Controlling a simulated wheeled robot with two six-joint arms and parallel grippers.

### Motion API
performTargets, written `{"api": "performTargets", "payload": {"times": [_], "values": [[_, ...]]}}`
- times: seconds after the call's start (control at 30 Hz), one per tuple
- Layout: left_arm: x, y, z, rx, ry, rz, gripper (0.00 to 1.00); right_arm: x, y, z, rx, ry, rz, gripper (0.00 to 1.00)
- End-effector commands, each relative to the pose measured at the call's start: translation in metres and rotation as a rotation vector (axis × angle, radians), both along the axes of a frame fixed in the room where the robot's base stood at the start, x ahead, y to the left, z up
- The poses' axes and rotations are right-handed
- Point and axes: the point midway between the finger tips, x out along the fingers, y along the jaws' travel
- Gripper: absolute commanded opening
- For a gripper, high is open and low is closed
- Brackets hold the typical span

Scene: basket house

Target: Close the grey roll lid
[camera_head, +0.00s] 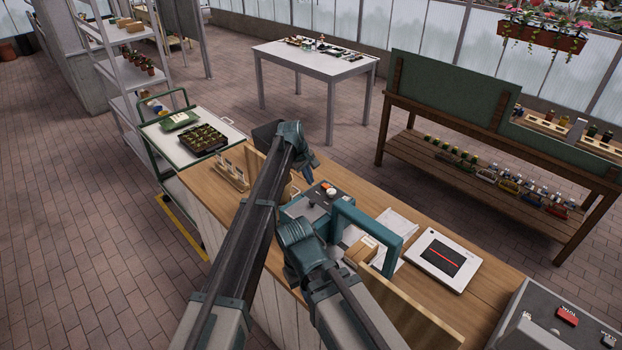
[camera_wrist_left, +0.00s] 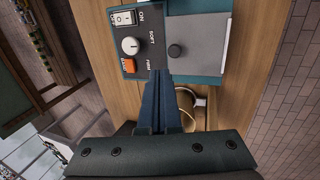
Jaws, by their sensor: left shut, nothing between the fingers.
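A teal-sided machine (camera_head: 290,212) stands on the wooden bench, with a dark control panel (camera_wrist_left: 137,45) carrying a switch, a white dial and an orange button. My left gripper (camera_head: 311,182) is shut and empty, just above the machine. In the left wrist view its fingers (camera_wrist_left: 163,85) point at the machine's near edge by the orange button. My right gripper is hidden or out of view.
A teal arch (camera_head: 372,228) stands over a cardboard box (camera_head: 360,250) and white sheets. A white tablet (camera_head: 443,260) lies to the right on the wooden bench (camera_head: 480,305). A tan cylindrical thing (camera_wrist_left: 186,103) sits by my fingers. A cart with a seedling tray (camera_head: 203,140) stands at the left.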

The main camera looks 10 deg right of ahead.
Motion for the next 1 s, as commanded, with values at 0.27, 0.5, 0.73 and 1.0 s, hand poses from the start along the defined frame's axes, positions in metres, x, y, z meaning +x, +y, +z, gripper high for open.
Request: {"api": "performTargets", "payload": {"times": [0.27, 0.5, 0.73, 1.0], "values": [[0.0, 0.003, 0.048, 0.0, 0.0, 0.0, 0.0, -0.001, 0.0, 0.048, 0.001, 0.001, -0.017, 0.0], [0.0, 0.004, 0.057, 0.0, 0.0, 0.0, 0.0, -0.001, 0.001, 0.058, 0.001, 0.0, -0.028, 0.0], [-0.004, 0.007, 0.056, 0.003, -0.001, -0.004, 0.0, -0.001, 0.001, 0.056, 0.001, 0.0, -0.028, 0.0], [-0.097, 0.102, 0.052, 0.095, -0.026, -0.14, 0.0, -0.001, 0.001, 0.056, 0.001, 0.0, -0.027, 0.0]]}}
